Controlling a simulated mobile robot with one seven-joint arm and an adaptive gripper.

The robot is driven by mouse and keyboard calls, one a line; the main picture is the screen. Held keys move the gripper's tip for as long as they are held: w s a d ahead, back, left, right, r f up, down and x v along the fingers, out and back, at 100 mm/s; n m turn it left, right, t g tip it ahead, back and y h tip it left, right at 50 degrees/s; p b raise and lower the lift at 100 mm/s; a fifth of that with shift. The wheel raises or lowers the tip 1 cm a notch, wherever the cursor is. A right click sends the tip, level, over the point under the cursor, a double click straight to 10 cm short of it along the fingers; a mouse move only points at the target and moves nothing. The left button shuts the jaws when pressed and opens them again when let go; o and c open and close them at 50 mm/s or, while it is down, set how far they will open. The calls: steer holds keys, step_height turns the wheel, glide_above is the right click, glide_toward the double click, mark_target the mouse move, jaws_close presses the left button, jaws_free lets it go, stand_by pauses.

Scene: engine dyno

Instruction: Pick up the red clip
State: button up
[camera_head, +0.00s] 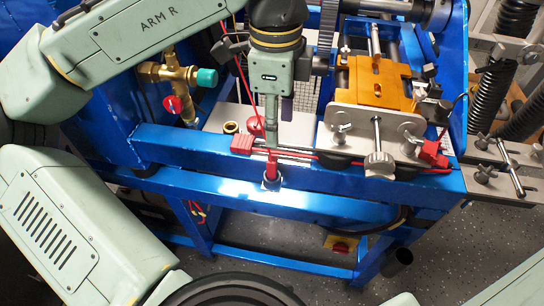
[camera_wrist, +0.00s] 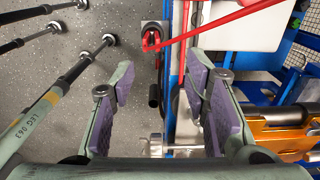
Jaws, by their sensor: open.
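Several red parts could be the red clip. A red block (camera_head: 242,144) lies on the blue frame just left of my gripper (camera_head: 270,138) in the head view. An upright red piece (camera_head: 271,163) stands at the frame's front edge, just below the gripper. Another red piece (camera_head: 431,154) sits right of the orange fixture. In the wrist view a red looped piece (camera_wrist: 151,40) is beyond the fingertips at the top, with thin red lengths running right.
An orange fixture (camera_head: 374,82) with a metal plate and knobs stands right of my gripper. A brass valve (camera_head: 175,73) with a teal cap is at left. Black coiled hoses (camera_head: 490,95) are at far right.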

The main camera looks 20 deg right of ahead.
mark_target(272, 158)
steer(key=f, duration=0.4)
steer(key=shift+a+f, duration=0.25)
steer(key=shift+f, duration=0.1)
steer(key=shift+s+a+f+p, duration=0.15)
steer(key=shift+f+p, duration=0.1)
steer(key=shift+f, duration=1.3)
steer(key=shift+s+a+f+p, duration=0.1)
steer(key=shift+s+f+p, duration=0.1)
steer(key=shift+f, duration=1.35)
jaws_close()
